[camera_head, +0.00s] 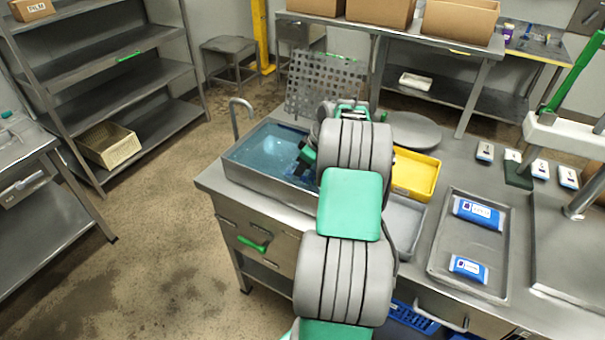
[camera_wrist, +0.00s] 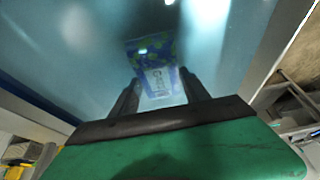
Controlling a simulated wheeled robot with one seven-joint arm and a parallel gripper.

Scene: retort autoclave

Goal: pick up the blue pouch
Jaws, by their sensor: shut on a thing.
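A blue pouch with green patches and a white label (camera_wrist: 158,82) shows between the two dark fingers of my gripper (camera_wrist: 160,76) in the wrist view. The fingers are shut on it, one at each side. My gripper (camera_head: 304,162) is over the right part of the water-filled sink (camera_head: 262,185) in the head view; the held pouch is hidden there. Two other blue-and-white pouches, a larger one (camera_head: 478,213) and a smaller one (camera_head: 468,269), lie flat on a metal tray (camera_head: 437,262) to the right of my arm.
A yellow bin (camera_head: 416,174) and a grey tray (camera_head: 402,222) sit just right of my arm. A perforated plate (camera_head: 325,85) stands behind the sink, beside its faucet (camera_head: 240,112). Several small packs lie at the right. The floor at left is open.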

